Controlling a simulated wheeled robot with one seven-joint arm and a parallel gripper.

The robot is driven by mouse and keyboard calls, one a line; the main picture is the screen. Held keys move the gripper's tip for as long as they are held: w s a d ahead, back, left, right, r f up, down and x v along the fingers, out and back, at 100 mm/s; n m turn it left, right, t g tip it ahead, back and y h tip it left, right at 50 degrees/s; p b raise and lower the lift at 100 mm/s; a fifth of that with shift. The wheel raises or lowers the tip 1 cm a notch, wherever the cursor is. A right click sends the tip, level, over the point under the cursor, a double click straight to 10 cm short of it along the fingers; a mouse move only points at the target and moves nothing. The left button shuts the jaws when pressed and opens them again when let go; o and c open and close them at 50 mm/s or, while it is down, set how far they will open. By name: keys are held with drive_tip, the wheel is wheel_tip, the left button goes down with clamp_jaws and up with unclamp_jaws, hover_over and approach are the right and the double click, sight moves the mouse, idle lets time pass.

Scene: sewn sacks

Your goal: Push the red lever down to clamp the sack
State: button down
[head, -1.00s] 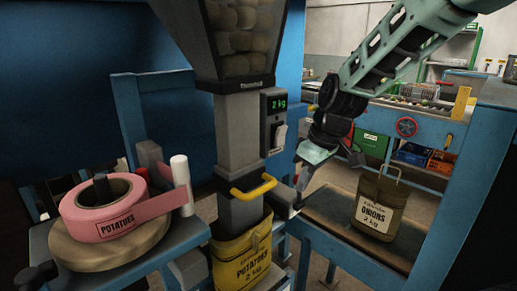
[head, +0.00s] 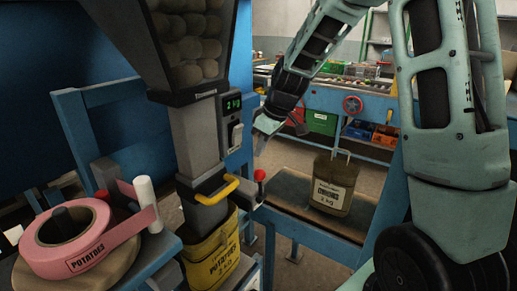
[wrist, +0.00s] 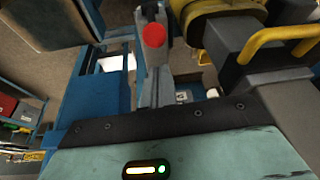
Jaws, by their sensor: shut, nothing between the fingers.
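The red lever (head: 260,175) stands up with its round knob on top, on a grey bracket right of the filling spout (head: 195,140). Its knob also shows in the wrist view (wrist: 154,35), near the top middle. The yellow POTATOES sack (head: 212,258) hangs under the spout's mouth, below a yellow handle (head: 217,190). My gripper (head: 263,139) is shut and empty, just above the lever knob with a small gap in the head view. Its fingertips are small and hard to make out there.
A pink POTATOES tape roll (head: 68,240) sits on the left stand beside a white roller (head: 145,190). An olive sack (head: 333,187) stands on the shelf at right. A blue frame post (head: 388,215) is close right of it. Crates (head: 321,123) stand behind.

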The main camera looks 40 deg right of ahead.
drive_tip(key=p, duration=0.2)
hover_over(259, 185)
drive_tip(key=w, duration=0.3)
drive_tip(key=f, duration=0.7)
drive_tip(key=shift+s+a+f, duration=0.1)
drive_tip(key=shift+s+a, duration=0.15)
drive_tip(key=shift+a, duration=0.1)
drive_tip(key=shift+f, duration=0.1)
drive_tip(key=shift+f, duration=0.1)
